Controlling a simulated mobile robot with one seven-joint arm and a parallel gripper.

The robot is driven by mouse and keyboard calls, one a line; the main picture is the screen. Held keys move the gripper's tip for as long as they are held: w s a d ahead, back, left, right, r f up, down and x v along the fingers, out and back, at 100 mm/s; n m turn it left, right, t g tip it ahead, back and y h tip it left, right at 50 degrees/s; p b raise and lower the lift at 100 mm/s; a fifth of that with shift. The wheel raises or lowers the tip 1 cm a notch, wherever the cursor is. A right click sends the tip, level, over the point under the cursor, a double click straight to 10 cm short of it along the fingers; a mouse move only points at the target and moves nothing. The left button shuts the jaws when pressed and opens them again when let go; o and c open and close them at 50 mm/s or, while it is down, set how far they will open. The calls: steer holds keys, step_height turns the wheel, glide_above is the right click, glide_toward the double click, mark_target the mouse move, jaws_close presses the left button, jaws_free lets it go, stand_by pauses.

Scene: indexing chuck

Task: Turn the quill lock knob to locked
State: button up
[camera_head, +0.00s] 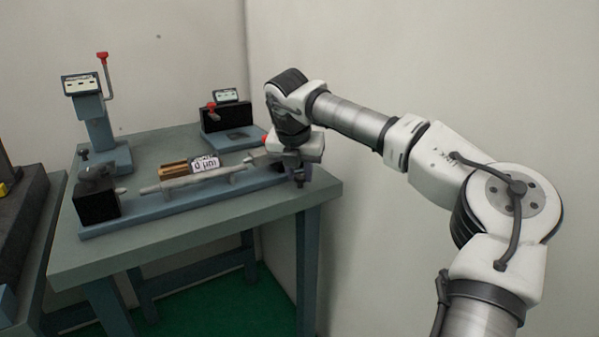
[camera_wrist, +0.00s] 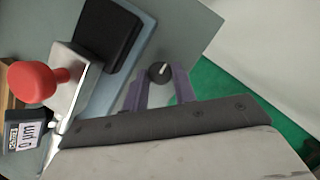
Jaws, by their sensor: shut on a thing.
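The quill lock knob (camera_wrist: 159,72) is a small round black knob with a white pointer mark, seen in the wrist view at the right end of the long blue fixture. My gripper (camera_wrist: 160,78) is around it, one finger on each side, shut on the knob. The pointer slants up and to the right in that view. In the head view my gripper (camera_head: 298,181) is at the fixture's right end, above the table's right edge. There the knob is hidden by my gripper or too small to tell. No lock markings are readable.
A red ball handle (camera_wrist: 32,82) on a metal block is close beside my gripper. A red-levered stand (camera_head: 97,125) and another small device (camera_head: 228,120) stand behind on the table (camera_head: 150,250). The wall is close behind.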

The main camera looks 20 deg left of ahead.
steer(key=o, duration=1)
steer(key=p+v, duration=0.1)
steer(key=v, duration=1.2)
steer(key=shift+s+r, duration=0.2)
steer(key=shift+r, duration=0.2)
